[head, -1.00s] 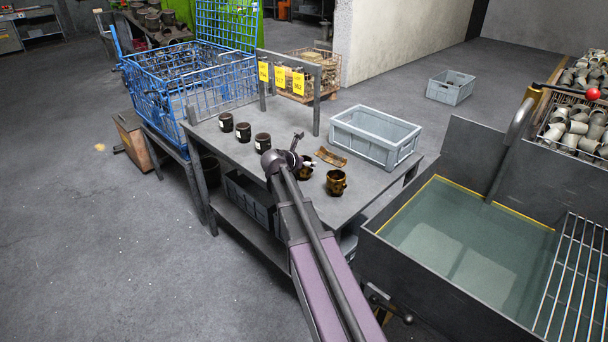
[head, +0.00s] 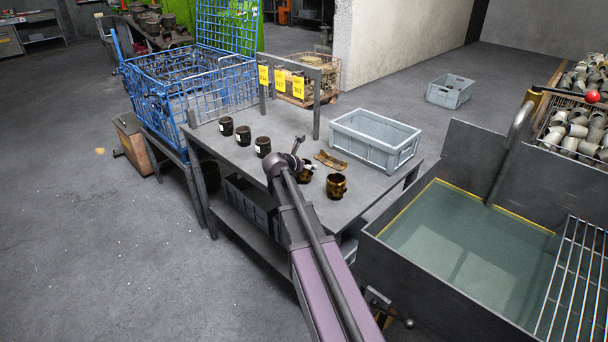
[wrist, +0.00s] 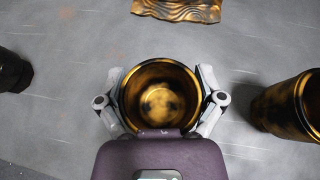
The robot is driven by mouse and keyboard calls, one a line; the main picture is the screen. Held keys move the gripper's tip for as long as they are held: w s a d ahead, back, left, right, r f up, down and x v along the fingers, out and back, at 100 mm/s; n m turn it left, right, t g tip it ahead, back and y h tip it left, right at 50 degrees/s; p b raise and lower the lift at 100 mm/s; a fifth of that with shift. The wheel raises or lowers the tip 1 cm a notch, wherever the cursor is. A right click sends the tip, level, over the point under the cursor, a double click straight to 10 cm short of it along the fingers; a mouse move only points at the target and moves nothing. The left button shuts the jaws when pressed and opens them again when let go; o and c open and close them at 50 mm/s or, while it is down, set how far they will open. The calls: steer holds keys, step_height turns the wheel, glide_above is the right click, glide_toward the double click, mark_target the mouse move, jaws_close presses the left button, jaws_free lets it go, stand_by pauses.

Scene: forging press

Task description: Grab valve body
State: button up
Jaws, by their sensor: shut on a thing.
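The valve body is a cup-shaped, dark and golden-brown part (wrist: 161,94). In the wrist view I look down into its open round mouth. My gripper (wrist: 161,84) has a finger on each side of it and is shut on it. In the head view my gripper (head: 306,167) is over the grey table with the valve body (head: 305,176) at its fingers, partly hidden by the arm. I cannot tell whether it is off the table top. A second golden-brown valve body (head: 336,186) stands to the right; it also shows in the wrist view (wrist: 292,105).
Three dark cups with white labels, one here (head: 243,135), stand in a row to the left. A curved golden piece (head: 330,160) lies behind the gripper. A grey crate (head: 374,150) stands at the table's right end. A liquid-filled tank (head: 470,255) is at right.

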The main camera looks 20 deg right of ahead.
steer(key=shift+r, duration=0.1)
step_height(320, 180, up, 3)
steer(key=p, duration=0.3)
steer(key=shift+r+p, duration=0.2)
steer(key=shift+p, duration=0.15)
steer(key=s+a, duration=0.3)
steer(key=s, duration=0.4)
steer(key=s+a+r+p, duration=0.1)
steer(key=s+a, duration=0.2)
steer(key=s, duration=0.4)
steer(key=shift+s+a+r, duration=0.15)
steer(key=shift+s+a, duration=0.1)
steer(key=shift+s, duration=0.05)
steer(key=shift+r, duration=0.1)
